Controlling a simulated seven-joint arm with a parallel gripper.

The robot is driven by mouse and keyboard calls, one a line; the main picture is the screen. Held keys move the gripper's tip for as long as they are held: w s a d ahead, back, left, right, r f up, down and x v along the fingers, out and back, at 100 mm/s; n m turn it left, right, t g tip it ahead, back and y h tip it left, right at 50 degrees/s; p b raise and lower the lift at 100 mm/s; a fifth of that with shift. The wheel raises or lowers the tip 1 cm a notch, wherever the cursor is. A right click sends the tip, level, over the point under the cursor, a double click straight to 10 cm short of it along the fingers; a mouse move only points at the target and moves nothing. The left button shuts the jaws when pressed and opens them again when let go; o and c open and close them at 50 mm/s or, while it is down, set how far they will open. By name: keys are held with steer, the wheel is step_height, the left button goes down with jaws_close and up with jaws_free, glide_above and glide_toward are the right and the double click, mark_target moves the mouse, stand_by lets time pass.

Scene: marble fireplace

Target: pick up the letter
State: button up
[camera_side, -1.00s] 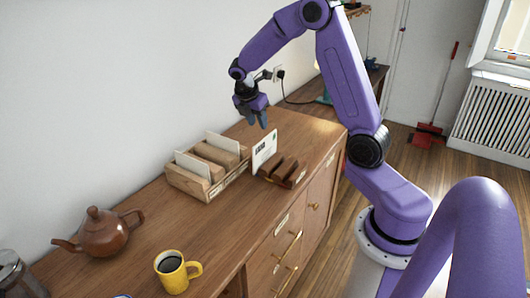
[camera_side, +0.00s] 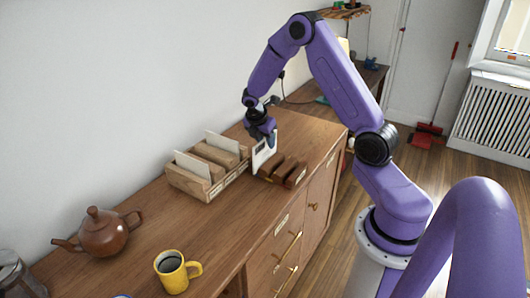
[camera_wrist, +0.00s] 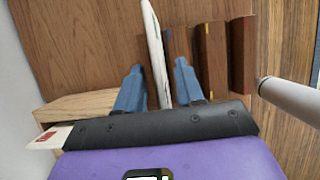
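The letter (camera_side: 262,154) is a white upright sheet standing at the left end of a dark brown slotted wooden holder (camera_side: 284,172) on the cabinet top. In the wrist view the letter (camera_wrist: 155,45) shows edge-on as a thin white strip, with the holder (camera_wrist: 212,62) to its right. My gripper (camera_side: 264,137) is at the top of the letter. In the wrist view my gripper (camera_wrist: 158,80) has its two blue fingers apart, one on each side of the letter, with a visible gap on both sides. The letter's lower edge is not clearly visible.
A light wooden sorter (camera_side: 207,172) with white cards stands just left of the letter. A brown teapot (camera_side: 106,232) and a yellow mug (camera_side: 173,271) stand nearer the camera. The wall (camera_side: 120,90) runs along the back. The wooden top behind the holder is clear.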

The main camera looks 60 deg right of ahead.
steer(key=shift+f, duration=0.25)
stand_by(0.6)
jaws_close()
